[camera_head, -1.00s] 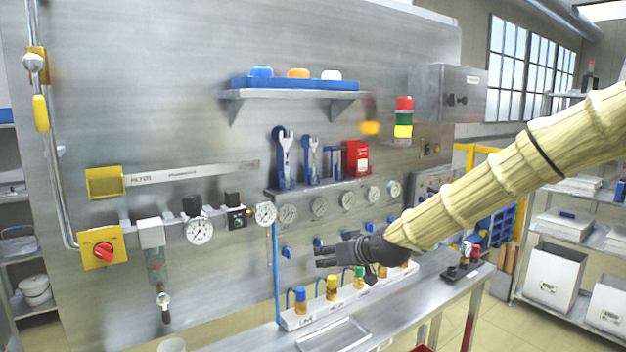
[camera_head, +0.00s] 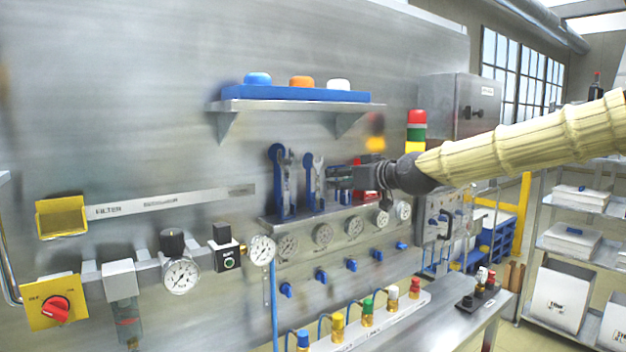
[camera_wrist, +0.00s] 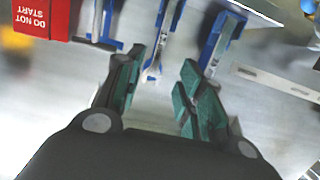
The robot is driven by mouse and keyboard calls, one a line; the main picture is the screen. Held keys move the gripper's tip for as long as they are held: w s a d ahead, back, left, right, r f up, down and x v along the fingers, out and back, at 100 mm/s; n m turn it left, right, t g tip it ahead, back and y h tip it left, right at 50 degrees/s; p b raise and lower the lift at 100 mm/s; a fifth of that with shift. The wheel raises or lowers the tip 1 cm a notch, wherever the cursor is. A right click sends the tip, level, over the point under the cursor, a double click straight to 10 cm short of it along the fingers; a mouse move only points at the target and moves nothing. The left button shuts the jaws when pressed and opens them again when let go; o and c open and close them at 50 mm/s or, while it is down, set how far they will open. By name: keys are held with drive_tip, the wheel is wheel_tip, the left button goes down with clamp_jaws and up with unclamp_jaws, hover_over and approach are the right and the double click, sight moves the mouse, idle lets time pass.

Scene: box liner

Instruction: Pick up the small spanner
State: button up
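The small spanner (camera_head: 317,178) is grey metal and stands upright against a blue holder above the gauge rail. In the wrist view the small spanner (camera_wrist: 160,48) shows just beyond the gap between my fingers. A larger spanner (camera_head: 288,180) stands in its own blue holder to the left; in the wrist view the larger spanner (camera_wrist: 214,44) is on the right. My gripper (camera_head: 335,177) is just right of the small spanner, pointing left. In the wrist view my gripper (camera_wrist: 160,78) is open, its green-padded fingers apart with nothing held between them.
A red "do not start" box (camera_wrist: 42,18) is close beside my gripper. A shelf (camera_head: 290,105) with a blue tray juts out above. Gauges (camera_head: 322,235) and blue valves line the panel below. A signal light (camera_head: 416,132) stands to the right.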

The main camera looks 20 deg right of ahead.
sight(318, 178)
drive_tip(key=shift+p+x, duration=1)
drive_tip(key=shift+x, duration=1.8)
drive_tip(key=shift+r+p+x, duration=0.15)
drive_tip(key=shift+p+x, duration=0.45)
drive_tip(key=shift+x, duration=0.15)
drive_tip(key=shift+r+p+x, duration=0.15)
drive_tip(key=shift+p+x, duration=0.45)
drive_tip(key=shift+x, duration=0.15)
drive_tip(key=shift+p+x, duration=0.45)
drive_tip(key=shift+x, duration=0.75)
drive_tip(key=shift+d+f, duration=0.1)
drive_tip(key=shift+d, duration=0.1)
clamp_jaws()
